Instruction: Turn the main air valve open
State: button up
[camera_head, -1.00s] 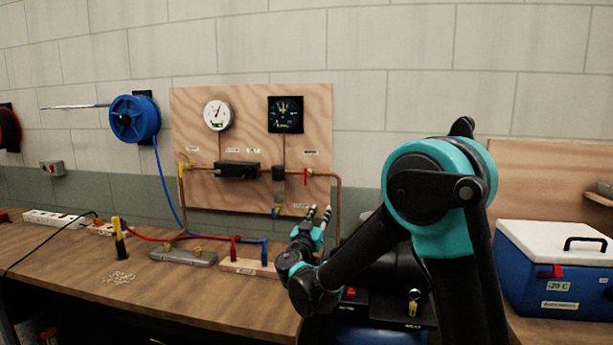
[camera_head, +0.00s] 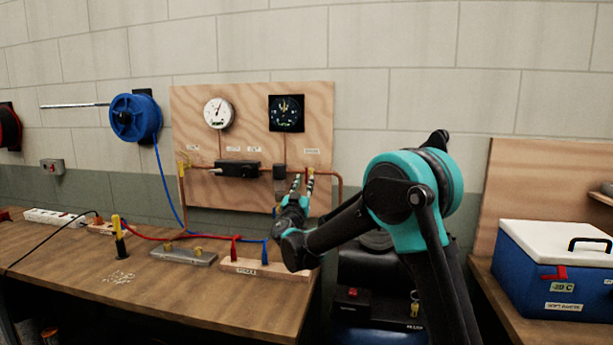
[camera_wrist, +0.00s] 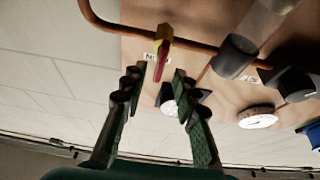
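The valve on the copper pipe shows in the wrist view as a yellow body with a red lever (camera_wrist: 161,64). The lever points down in that picture, away from the pipe. A white label (camera_wrist: 151,57), not fully legible, sits behind it. My gripper (camera_wrist: 159,74) is open, with one fingertip on each side of the lever's end. I cannot tell whether either finger touches it. In the head view my gripper (camera_head: 303,178) is in front of the right part of the plywood panel (camera_head: 245,105), and its fingers hide the valve.
The panel carries a white gauge (camera_head: 218,113), a black gauge (camera_head: 286,113) and copper piping (camera_head: 339,188). A grey cylinder (camera_wrist: 236,57) is close beside the valve in the wrist view. Below, the workbench (camera_head: 190,290) holds a wooden block (camera_head: 265,268) with red and blue hose ends.

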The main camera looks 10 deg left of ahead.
aim_at(306, 176)
jog(key=shift+x, duration=2.5)
grip_shut()
